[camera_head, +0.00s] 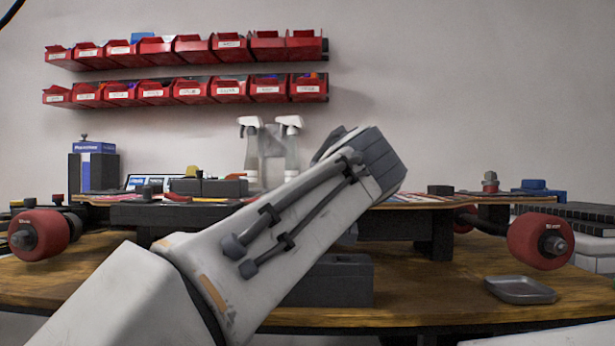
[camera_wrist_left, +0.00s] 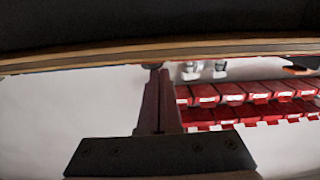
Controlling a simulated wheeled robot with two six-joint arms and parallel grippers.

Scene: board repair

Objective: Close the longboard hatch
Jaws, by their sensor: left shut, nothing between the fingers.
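The longboard (camera_head: 425,201) lies across a dark stand above the wooden table in the head view, with red wheels at both ends. My left arm crosses in front of it and hides its middle. I cannot make out the hatch or its state. My left gripper (camera_wrist_left: 158,78) shows in the left wrist view, its fingers shut together with nothing between them. A layered wooden edge (camera_wrist_left: 265,46) with a dark surface crosses the top of that view, close to the fingertips. I cannot tell whether they touch. My right gripper is not in view.
Red bins (camera_head: 190,90) hang in two rows on the wall. Spray bottles (camera_head: 290,150) stand behind the board. Small parts and a dark block (camera_head: 225,187) sit at its left. A grey tray (camera_head: 520,290) lies at the table's front right, with bare wood around it.

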